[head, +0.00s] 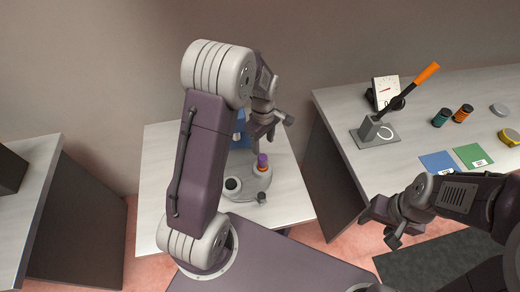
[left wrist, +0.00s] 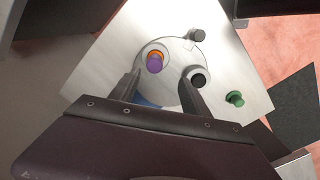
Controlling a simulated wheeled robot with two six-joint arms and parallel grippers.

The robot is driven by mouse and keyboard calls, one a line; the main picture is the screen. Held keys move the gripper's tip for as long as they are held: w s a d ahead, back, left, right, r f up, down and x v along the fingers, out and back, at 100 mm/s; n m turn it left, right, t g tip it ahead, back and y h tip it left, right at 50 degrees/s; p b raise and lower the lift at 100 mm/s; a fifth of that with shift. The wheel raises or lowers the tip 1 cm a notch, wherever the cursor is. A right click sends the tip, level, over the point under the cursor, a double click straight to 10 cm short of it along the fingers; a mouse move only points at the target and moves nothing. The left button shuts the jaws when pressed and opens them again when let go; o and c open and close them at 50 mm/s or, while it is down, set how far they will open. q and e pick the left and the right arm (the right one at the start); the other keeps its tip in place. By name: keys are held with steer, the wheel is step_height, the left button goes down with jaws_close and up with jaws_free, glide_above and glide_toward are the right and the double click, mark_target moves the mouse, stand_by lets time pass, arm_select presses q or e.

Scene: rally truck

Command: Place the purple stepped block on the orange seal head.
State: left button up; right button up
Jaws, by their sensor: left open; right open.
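The purple stepped block (head: 262,159) stands on the orange seal head (head: 262,168) on a round grey plate (head: 255,185). In the left wrist view the purple block (left wrist: 154,65) covers part of the orange ring (left wrist: 155,53). I cannot tell how exactly it is seated. My left gripper (head: 268,130) is open and empty, above and behind the block in the head view. In the left wrist view its two fingers (left wrist: 162,78) are spread, with the block beyond them. My right gripper (head: 380,230) is open and empty, in front of the right table.
The plate also has a black-topped socket (head: 232,185) and a dark knob (head: 262,197). A green peg (left wrist: 235,98) stands near it. A blue item (head: 240,135) is partly hidden behind my left arm. The right table (head: 340,100) holds an orange-handled lever (head: 410,88), jars and coloured cards.

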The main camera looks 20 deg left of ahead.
arm_select(q)
steer(key=s+d+r+m+t, duration=0.1)
steer(key=s+d+r+m, duration=0.1)
steer(key=s+m, duration=0.55)
steer(key=s+d+r+m, duration=0.1)
steer(key=s+r+m, duration=0.1)
steer(key=s+m, duration=0.55)
steer(key=shift+n, duration=0.5)
step_height(320, 180, down, 5)
steer(key=b, duration=0.4)
steer(key=shift+w+d+b, duration=0.1)
steer(key=shift+d+b, duration=0.05)
steer(key=shift+b, duration=0.2)
